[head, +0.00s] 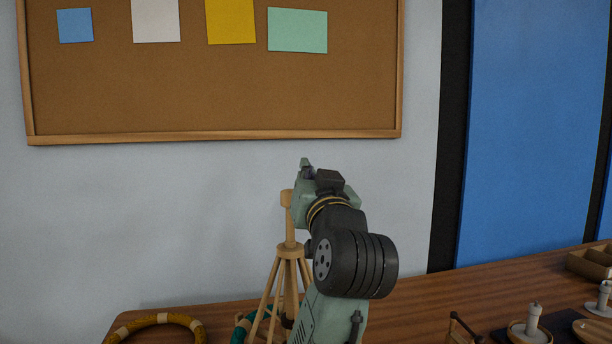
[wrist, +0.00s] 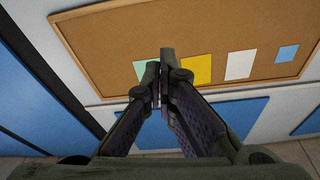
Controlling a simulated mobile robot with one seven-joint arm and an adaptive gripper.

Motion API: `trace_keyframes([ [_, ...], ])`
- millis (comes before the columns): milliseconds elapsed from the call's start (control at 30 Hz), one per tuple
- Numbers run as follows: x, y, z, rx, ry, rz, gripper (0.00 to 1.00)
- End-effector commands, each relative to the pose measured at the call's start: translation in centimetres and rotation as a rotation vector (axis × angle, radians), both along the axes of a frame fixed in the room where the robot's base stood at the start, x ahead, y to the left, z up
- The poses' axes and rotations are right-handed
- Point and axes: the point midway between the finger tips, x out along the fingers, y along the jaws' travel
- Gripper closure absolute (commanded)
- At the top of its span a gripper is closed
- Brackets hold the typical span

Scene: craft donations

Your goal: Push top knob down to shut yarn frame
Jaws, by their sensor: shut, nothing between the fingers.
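The yarn frame (head: 290,246) is pale wood and stands upright on the table in the head view. Its slim post rises to a cylindrical top knob (head: 286,199), and several slats slope down and outward from a collar below it. My arm covers part of its right side and its lower end. My gripper (head: 304,163) is green and dark, just above and right of the knob in the picture; I cannot tell if they touch. In the wrist view my gripper's fingers (wrist: 163,80) are shut together and empty, and the yarn frame does not show.
A yellow-brown ring with pale bands (head: 158,324) and a teal ring (head: 241,328) lie by the frame's base. Candle-like items on dishes (head: 532,322) and a wooden tray (head: 592,261) stand at right. A corkboard (head: 215,95) hangs on the wall behind.

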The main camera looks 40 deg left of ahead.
Motion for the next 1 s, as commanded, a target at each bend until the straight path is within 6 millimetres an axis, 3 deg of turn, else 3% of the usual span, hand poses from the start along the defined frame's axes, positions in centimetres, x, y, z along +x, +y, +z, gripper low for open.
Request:
trace_keyframes([
  [333, 5.0, 5.5, 2.0, -0.003, 0.004, 0.002, 1.00],
  [600, 4.3, 5.5, -1.6, -0.001, 0.002, 0.001, 1.00],
  [1000, 4.2, 5.4, -2.3, -0.001, 0.000, -0.001, 1.00],
])
